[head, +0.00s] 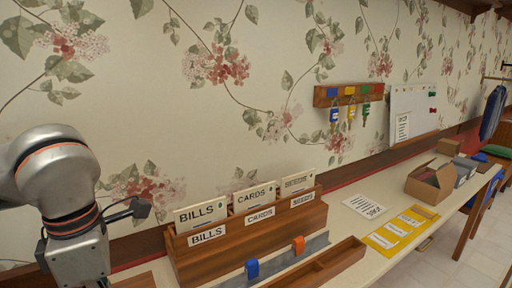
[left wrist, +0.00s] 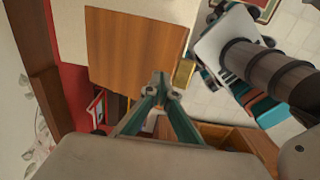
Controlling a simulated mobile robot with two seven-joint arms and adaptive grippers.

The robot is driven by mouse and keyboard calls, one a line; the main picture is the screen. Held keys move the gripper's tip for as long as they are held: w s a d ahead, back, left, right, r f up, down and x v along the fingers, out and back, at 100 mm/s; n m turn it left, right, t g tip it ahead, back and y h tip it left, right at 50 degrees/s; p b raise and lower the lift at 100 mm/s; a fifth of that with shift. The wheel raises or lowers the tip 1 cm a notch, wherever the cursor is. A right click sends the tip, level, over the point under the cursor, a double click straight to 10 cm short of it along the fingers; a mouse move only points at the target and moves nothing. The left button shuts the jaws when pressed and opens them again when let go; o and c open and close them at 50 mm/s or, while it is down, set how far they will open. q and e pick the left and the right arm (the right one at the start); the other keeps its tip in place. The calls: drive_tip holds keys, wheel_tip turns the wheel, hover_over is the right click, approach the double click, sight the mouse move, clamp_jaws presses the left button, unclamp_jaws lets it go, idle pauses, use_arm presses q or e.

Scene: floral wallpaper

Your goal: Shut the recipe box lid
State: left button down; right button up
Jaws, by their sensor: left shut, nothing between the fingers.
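In the left wrist view a flat brown wooden panel (left wrist: 135,50), which looks like the recipe box lid, lies beyond my fingers. A small brass-coloured piece (left wrist: 183,73) is at its right edge. My left gripper (left wrist: 160,88) is shut and empty, its fingertips overlapping the panel's lower edge in the picture; I cannot tell if they touch it. How far the lid stands open is unclear. In the head view my left wrist is at the lower left, with its fingers below the frame, and no recipe box can be made out. My right gripper is not seen.
A wooden sorter (head: 250,243) with BILLS, CARDS and a third label stands against the wall. A shallow wooden tray (head: 325,264) lies in front. Yellow label sheet (head: 400,231), white paper (head: 366,206) and cardboard box (head: 430,183) lie rightward. A key rack (head: 348,94) hangs above.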

use_arm(q)
drive_tip(key=shift+f, duration=0.5)
drive_tip(key=shift+f+b, duration=0.75)
drive_tip(key=shift+f, duration=0.05)
drive_tip(key=shift+f+b, duration=0.55)
drive_tip(key=shift+f, duration=0.35)
drive_tip(key=shift+f+b, duration=0.45)
drive_tip(key=shift+f, duration=0.3)
drive_tip(key=shift+f+b, duration=0.55)
drive_tip(key=shift+f, duration=0.4)
drive_tip(key=shift+r, duration=0.15)
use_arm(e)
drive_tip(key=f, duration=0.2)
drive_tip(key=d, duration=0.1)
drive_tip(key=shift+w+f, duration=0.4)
